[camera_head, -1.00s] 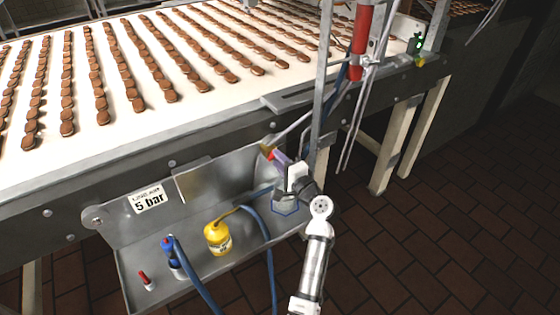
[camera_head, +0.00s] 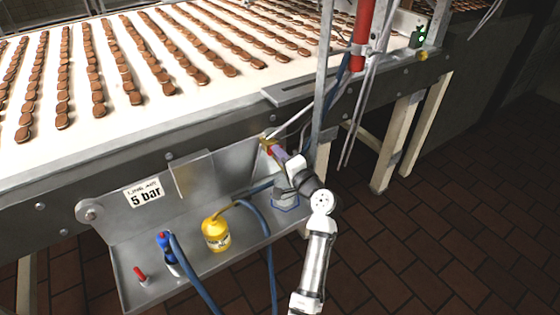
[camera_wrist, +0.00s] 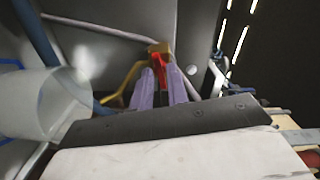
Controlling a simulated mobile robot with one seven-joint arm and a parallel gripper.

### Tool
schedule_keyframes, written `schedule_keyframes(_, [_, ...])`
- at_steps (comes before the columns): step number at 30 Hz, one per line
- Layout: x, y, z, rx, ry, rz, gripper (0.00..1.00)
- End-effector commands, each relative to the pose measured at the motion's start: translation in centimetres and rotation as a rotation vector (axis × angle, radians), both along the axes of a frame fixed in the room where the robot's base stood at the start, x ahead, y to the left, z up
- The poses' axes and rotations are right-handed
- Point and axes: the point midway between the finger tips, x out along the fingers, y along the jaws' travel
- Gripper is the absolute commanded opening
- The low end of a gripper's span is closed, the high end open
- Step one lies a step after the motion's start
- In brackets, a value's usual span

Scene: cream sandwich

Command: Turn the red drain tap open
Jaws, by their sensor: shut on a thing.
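The red drain tap handle (camera_wrist: 159,70) shows in the wrist view between the two purple fingertips of my gripper (camera_wrist: 160,82). My gripper is shut on it. The handle sits on a brass valve body (camera_wrist: 160,48) against the grey metal panel. In the head view my gripper (camera_head: 273,152) reaches up and left to the brass valve (camera_head: 266,140) under the conveyor edge. Only a little red shows there, as the fingers hide most of the handle. How far the handle is turned is hard to tell.
A clear container (camera_wrist: 35,103) stands close to my gripper. The floor at right is clear.

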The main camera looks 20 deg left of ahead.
Motion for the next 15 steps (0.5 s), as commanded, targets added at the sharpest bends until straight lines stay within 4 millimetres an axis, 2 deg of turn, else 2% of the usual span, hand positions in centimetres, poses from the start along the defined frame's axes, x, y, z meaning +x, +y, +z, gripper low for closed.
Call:
schedule_keyframes(1, [0.05, -0.16, -0.62, -0.026, -0.037, -0.002, 0.0])
schedule_keyframes(15, [0.04, -0.15, -0.68, -0.301, -0.387, -0.002, 0.0])
